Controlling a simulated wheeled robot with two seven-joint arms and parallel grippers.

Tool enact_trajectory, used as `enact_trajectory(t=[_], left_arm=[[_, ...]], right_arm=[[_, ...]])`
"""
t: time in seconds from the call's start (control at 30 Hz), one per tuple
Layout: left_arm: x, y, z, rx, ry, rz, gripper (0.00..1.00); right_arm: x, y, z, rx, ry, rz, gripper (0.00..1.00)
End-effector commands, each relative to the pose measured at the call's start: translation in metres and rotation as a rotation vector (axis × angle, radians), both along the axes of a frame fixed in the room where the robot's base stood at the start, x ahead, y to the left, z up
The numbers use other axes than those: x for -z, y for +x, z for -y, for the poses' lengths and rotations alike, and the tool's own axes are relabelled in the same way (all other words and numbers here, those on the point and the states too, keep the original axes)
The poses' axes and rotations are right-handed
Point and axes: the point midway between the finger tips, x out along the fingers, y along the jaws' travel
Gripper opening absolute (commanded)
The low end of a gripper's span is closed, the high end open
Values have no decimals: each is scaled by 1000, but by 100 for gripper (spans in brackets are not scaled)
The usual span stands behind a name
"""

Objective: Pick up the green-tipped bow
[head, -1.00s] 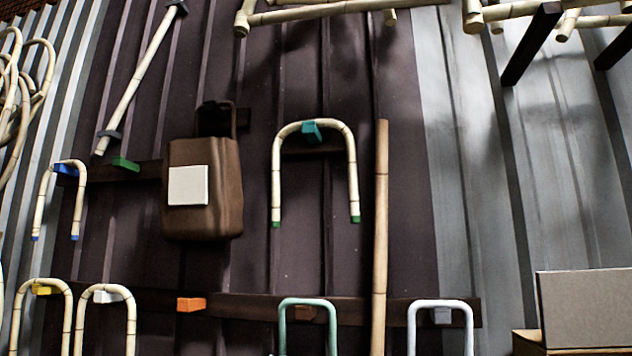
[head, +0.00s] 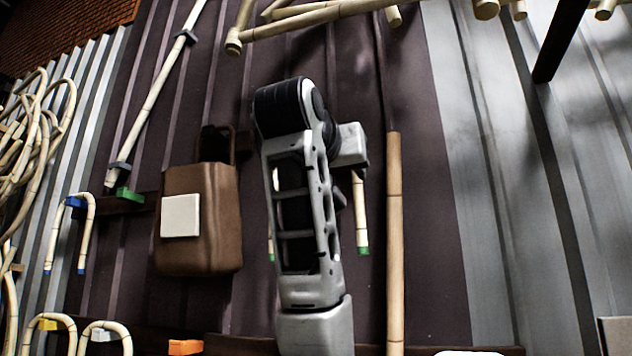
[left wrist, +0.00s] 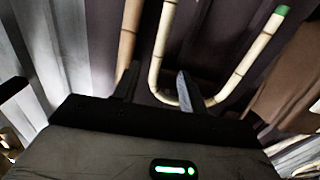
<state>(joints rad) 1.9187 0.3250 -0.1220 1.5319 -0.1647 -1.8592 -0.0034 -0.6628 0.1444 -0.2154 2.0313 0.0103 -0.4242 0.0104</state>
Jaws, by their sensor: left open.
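The green-tipped bow is a pale rattan U hung upside down on the wall. In the head view my left arm hides its top and its peg; its right leg (head: 360,205) and both green tips show below. In the left wrist view the bow (left wrist: 236,75) appears with its bend at the bottom and one green tip at upper right. My left gripper (left wrist: 155,88) is open, its fingers on either side of one leg of the bow near the bend. I cannot tell whether they touch it. My right gripper is not in view.
A straight bamboo pole (head: 394,240) stands just right of the bow. A brown bag (head: 205,240) with a white patch hangs to the left. A blue-tipped bow (head: 88,230) and a slanted rattan rod (head: 150,100) hang farther left. Rattan poles (head: 320,18) cross above.

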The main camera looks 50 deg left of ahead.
Motion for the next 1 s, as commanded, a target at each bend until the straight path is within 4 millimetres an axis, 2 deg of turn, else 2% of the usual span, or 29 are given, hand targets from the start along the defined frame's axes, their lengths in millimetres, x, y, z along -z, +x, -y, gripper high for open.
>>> enact_trajectory(t=[0.1,0.23,0.47,0.67,0.8,1.0], left_arm=[[-2,24,-13,-2,-2,-5,42],[-2,43,-24,0,-2,-3,42],[0,57,-31,0,0,-1,42],[0,82,-46,-1,-1,-4,42],[1,96,-53,1,0,-1,42],[3,99,-55,1,1,1,42]], right_arm=[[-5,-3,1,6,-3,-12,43],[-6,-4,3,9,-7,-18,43],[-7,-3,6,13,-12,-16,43],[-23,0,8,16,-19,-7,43],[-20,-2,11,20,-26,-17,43],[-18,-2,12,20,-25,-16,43]])
